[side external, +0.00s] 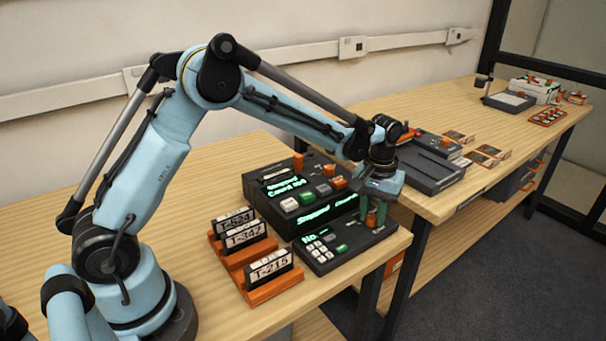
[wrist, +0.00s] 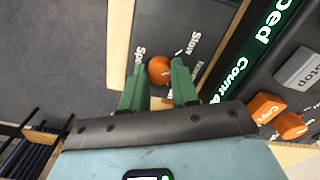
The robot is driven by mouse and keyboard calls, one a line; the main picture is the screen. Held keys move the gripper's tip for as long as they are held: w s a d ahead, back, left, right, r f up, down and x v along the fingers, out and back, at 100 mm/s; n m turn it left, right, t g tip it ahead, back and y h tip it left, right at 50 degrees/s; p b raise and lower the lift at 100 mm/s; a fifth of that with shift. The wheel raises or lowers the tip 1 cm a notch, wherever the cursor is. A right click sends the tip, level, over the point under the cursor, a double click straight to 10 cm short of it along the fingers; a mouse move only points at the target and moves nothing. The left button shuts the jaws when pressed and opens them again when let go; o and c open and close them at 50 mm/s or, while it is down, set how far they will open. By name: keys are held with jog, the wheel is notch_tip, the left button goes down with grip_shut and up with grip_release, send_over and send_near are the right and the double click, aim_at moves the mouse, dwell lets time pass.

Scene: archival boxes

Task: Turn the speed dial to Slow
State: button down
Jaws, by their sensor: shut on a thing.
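The speed dial, a round orange knob (wrist: 158,71), sits on a dark panel in the wrist view. A white "Slow" label (wrist: 195,43) is printed above and right of it; another label at its upper left is hard to read. I cannot tell clearly which label the dial's mark faces. My gripper's green fingers (wrist: 160,78) stand on either side of the dial, shut on it. In the side external view my gripper (side external: 376,218) points down at the right end of the low keypad panel (side external: 325,262), and its fingers mostly hide the dial.
A dark machine (side external: 262,184) with glowing green displays and coloured buttons stands behind the panel. Orange racks with labelled cards (side external: 276,288) stand to the left. A grey tray unit (side external: 430,172) is on the bench to the right. The panel lies near the table's front edge.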

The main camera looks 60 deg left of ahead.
aim_at(372, 216)
jog(key=n, duration=0.3)
jog(key=shift+n, duration=0.3)
dwell(0.3)
jog(key=c, duration=0.8)
grip_release()
jog(key=shift+c, duration=0.2)
notch_tip(372, 216, up, 12)
